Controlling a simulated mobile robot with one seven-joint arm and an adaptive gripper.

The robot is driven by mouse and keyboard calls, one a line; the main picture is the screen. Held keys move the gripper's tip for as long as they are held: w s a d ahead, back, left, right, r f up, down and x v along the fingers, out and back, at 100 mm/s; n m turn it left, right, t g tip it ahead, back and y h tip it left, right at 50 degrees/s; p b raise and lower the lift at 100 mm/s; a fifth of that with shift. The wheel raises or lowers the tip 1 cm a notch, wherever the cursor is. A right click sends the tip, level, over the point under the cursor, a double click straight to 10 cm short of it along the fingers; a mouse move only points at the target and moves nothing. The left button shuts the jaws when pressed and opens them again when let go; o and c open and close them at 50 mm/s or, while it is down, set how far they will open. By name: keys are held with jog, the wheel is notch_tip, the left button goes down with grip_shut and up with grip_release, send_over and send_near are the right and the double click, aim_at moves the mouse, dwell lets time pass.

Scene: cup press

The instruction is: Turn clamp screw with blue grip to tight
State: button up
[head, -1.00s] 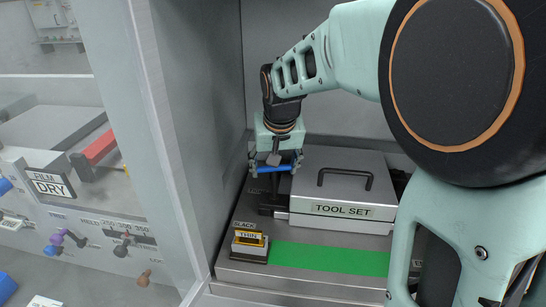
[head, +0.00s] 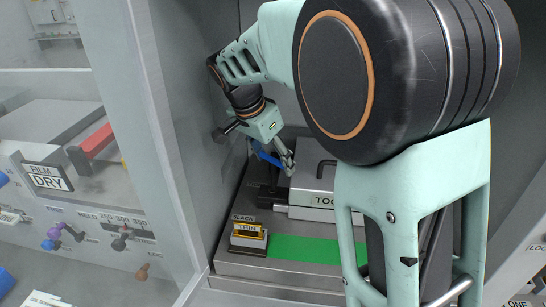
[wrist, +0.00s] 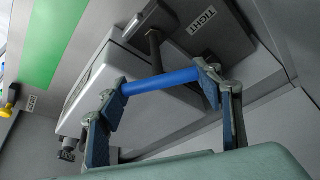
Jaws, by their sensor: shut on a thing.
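The clamp screw's blue grip (head: 267,156) is a straight blue bar at the left end of the tool set box. My gripper (head: 272,154) is shut on it, with the wrist tilted. In the wrist view the blue grip (wrist: 160,80) runs between the two fingertips of my gripper (wrist: 163,84), one finger at each end. A TIGHT label (wrist: 201,20) is on that body, near the stem. My arm partly covers the clamp in the head view.
A cabinet wall (head: 190,130) stands close on the left.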

jog(key=shift+m, duration=0.6)
jog(key=shift+m+g, duration=0.3)
jog(key=o, duration=1.2)
jog(key=shift+h, duration=0.3)
jog(key=shift+c, duration=0.2)
notch_tip(320, 180, up, 10)
jog(key=shift+r, duration=0.1)
